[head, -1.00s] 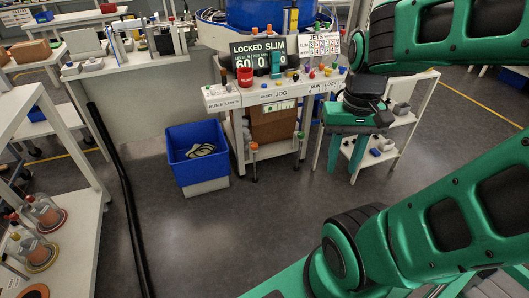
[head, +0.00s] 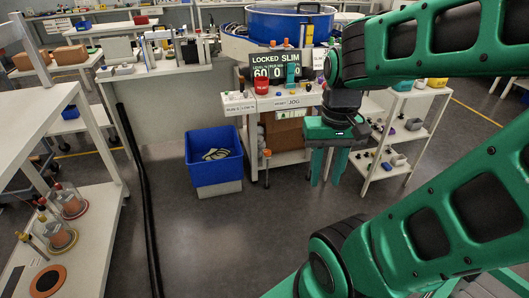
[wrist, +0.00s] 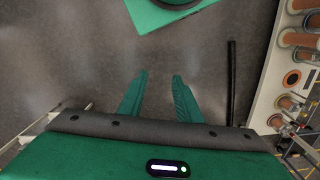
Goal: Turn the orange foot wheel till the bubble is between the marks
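A white bench (head: 262,104) stands in the middle of the head view. An orange wheel-like cap (head: 267,153) tops a thin post at the bench's front left leg, low down near the floor. I cannot make out a bubble or marks. My gripper (head: 326,168) hangs pointing down in front of the bench's right end, apart from and to the right of the orange cap. Its green fingers are spread with nothing between them. In the wrist view my gripper (wrist: 158,85) is also open, over bare floor. The orange cap is not seen in the wrist view.
A blue bin (head: 214,160) stands on the floor left of the orange cap. A white shelf cart (head: 412,135) is right of my gripper. A black pipe (head: 140,190) runs along the floor at left, near a white shelf unit (head: 90,235). The floor in front is clear.

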